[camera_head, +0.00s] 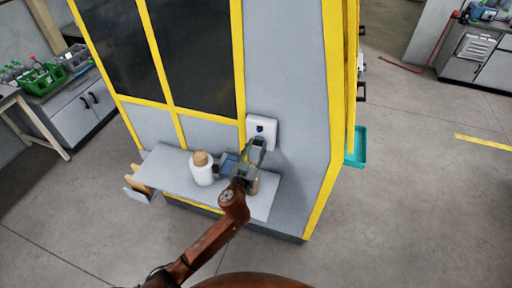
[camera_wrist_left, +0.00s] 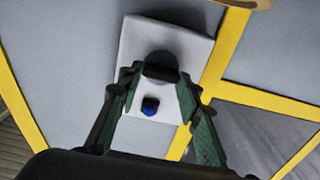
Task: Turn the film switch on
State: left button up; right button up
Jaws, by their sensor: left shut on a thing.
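The film switch is a white box (camera_head: 264,121) on the grey panel of the yellow-framed machine. In the left wrist view the white box (camera_wrist_left: 143,40) carries a round dark knob (camera_wrist_left: 161,66) and a small blue button (camera_wrist_left: 150,106). My left gripper (camera_head: 256,148) reaches up to the lower part of the box. In the left wrist view the fingers of my left gripper (camera_wrist_left: 157,76) are shut on the dark knob, one on each side. In the head view the gripper hides the knob. My right gripper is not in view.
A grey shelf (camera_head: 170,170) juts out below the switch, under my left arm. A white roll (camera_head: 201,173) with a brown top stands on it, close to my gripper. A teal tray (camera_head: 355,147) hangs on the machine's right side. The floor to the right is clear.

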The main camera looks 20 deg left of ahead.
pick_arm(q)
jog(key=shift+m, duration=0.3)
jog(key=m+p, duration=0.1)
jog(key=m, duration=0.1)
jog(key=shift+m, duration=0.3)
jog(key=m+p, duration=0.1)
jog(key=m, duration=0.4)
jog(key=shift+d+m, duration=0.15)
jog(key=shift+m, duration=0.15)
jog(key=m+p, duration=0.1)
jog(key=m, duration=0.4)
jog(key=shift+f, duration=0.15)
jog(key=m+p, duration=0.1)
jog(key=m, duration=0.3)
jog(key=shift+d+f, duration=0.1)
jog(key=shift+f, duration=0.05)
